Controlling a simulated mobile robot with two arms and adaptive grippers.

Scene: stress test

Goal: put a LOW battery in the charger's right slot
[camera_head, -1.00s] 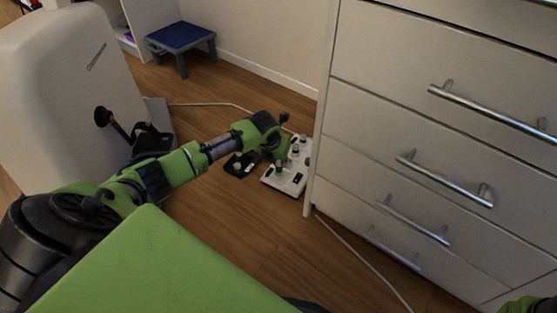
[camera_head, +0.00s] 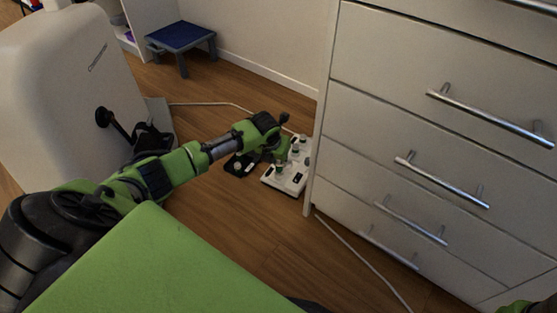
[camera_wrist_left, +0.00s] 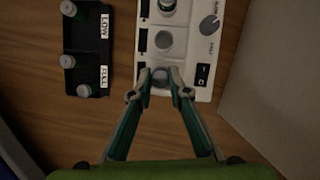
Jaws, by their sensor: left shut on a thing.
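The white charger (camera_head: 284,188) stands on the floor beside the drawer unit; it also fills the upper right of the left wrist view (camera_wrist_left: 190,60). A green battery (camera_wrist_left: 167,6) stands in its far slot there, and the pale round middle slot (camera_wrist_left: 163,40) looks empty. My left gripper (camera_head: 280,160) is shut on a battery with a grey top (camera_wrist_left: 160,77), at the near-end slot. I cannot tell how deep the battery sits. The black tray (camera_wrist_left: 88,47) left of the charger carries LOW and FULL labels and several batteries.
The white drawer unit (camera_head: 400,130) rises close to the right of the charger. The charger has a grey dial (camera_wrist_left: 209,25) and a black switch (camera_wrist_left: 203,74). A white cable (camera_head: 365,262) runs along the floor. A blue stool (camera_head: 180,38) stands farther back.

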